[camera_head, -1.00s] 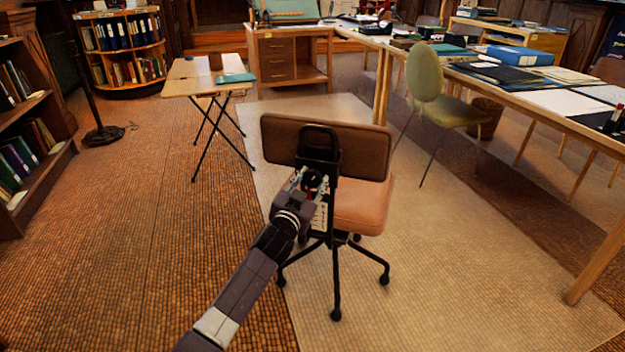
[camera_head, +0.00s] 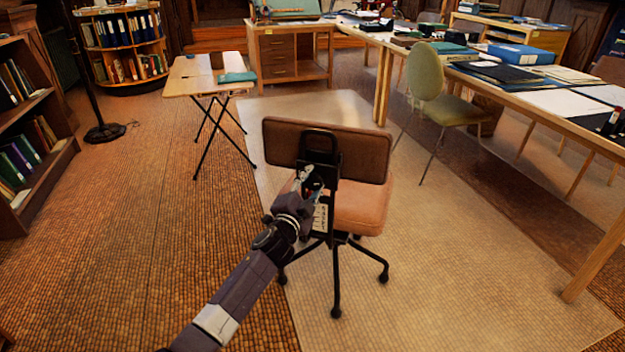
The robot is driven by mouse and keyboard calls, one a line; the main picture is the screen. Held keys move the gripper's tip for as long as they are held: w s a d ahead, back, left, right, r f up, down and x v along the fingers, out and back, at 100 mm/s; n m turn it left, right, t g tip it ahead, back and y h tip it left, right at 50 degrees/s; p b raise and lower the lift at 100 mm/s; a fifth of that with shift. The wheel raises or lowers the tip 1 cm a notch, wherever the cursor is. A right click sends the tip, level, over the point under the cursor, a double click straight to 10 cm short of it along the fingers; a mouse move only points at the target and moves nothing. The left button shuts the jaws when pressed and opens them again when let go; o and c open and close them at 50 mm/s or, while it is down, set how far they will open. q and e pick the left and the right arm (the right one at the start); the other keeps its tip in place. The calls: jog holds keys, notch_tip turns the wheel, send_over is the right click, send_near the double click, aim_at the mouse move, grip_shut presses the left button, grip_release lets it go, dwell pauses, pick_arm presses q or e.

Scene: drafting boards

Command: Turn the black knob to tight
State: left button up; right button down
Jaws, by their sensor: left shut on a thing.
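The brown office chair (camera_head: 350,150) stands with its back toward me. A black upright bracket (camera_head: 321,144) runs down the middle of its backrest. The black knob sits on this bracket just below the backrest and is mostly hidden by my left gripper (camera_head: 314,180). The gripper is shut on the knob, reaching it from the lower left. A pale label plate (camera_head: 320,218) with small dark marks shows on the bracket below the gripper; its marks are too small to read. My right gripper is out of view.
A folding table (camera_head: 190,88) stands at the back left. A green chair (camera_head: 424,72) and a long desk (camera_head: 545,105) are on the right. A bookshelf (camera_head: 60,150) lines the left edge. Carpet floor is clear around the brown chair.

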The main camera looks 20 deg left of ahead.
pick_arm(q)
jog(key=m, duration=0.3)
jog(key=shift+r+m+p, duration=0.1)
jog(key=shift+m+p, duration=0.2)
jog(key=shift+m, duration=0.1)
jog(key=m, duration=0.4)
jog(key=shift+r+p, duration=0.1)
jog(key=shift+p, duration=0.3)
jog(key=m+p, duration=0.1)
jog(key=m, duration=0.4)
jog(key=shift+r+m, duration=0.1)
jog(key=shift+m, duration=0.3)
jog(key=m+p, duration=0.1)
jog(key=m, duration=0.4)
jog(key=shift+d+p, duration=0.15)
jog(key=shift+p, duration=0.2)
jog(key=shift+m+p, duration=0.35)
jog(key=shift+m, duration=0.95)
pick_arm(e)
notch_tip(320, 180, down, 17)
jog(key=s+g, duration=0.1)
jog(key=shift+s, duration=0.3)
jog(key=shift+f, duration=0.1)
pick_arm(q)
jog(key=o, duration=1.2)
jog(key=shift+s, duration=0.1)
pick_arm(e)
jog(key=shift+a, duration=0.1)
